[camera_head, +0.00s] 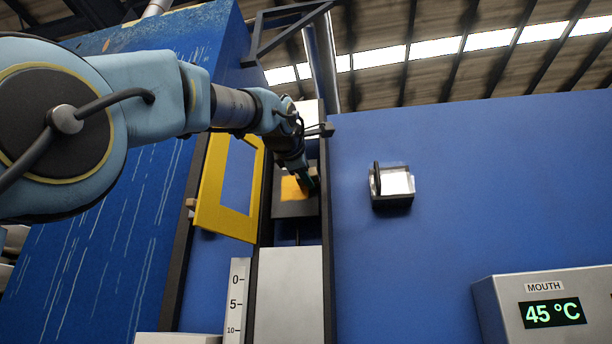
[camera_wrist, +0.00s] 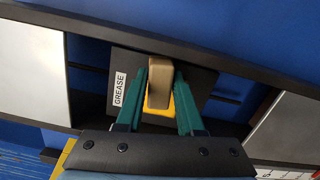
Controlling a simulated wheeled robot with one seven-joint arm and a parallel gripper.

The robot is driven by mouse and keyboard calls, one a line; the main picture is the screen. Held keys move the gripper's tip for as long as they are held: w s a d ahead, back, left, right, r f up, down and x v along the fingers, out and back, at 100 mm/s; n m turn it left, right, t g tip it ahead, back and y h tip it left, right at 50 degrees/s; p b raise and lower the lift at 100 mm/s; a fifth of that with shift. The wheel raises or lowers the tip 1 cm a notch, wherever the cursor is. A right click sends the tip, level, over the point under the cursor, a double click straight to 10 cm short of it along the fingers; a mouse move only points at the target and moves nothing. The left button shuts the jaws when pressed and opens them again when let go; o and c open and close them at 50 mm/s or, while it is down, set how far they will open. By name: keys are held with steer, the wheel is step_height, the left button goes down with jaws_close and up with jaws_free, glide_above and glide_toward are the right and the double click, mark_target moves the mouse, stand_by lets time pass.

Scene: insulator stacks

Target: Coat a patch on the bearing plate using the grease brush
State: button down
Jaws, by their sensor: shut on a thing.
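The bearing plate (camera_head: 283,209) is a dark plate in the upright channel, with an orange-yellow patch (camera_head: 291,189) on its face. In the wrist view the plate (camera_wrist: 205,78) carries a white GREASE label (camera_wrist: 119,88), and some of the yellow patch (camera_wrist: 157,118) shows between my fingers. My gripper (camera_head: 307,182) is at the right part of the patch. Its green fingers (camera_wrist: 160,80) are shut on a tan block-like piece, the grease brush (camera_wrist: 158,92). The brush's bristles are hidden, so I cannot tell whether it touches the plate.
A yellow frame (camera_head: 210,207) stands beside the channel on the left. A pale panel (camera_head: 290,295) is below the plate, beside a ruler (camera_head: 237,300). A small metal holder (camera_head: 392,187) is on the blue wall at right. A 45 °C display box (camera_head: 550,305) is lower right.

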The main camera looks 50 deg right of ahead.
steer(key=shift+s+b+v, duration=0.25)
steer(key=shift+b+v, duration=1.7)
steer(key=shift+v, duration=1)
steer(key=shift+d, duration=0.15)
steer(key=b+v, duration=0.2)
steer(key=v, duration=0.1)
steer(key=shift+s, duration=0.15)
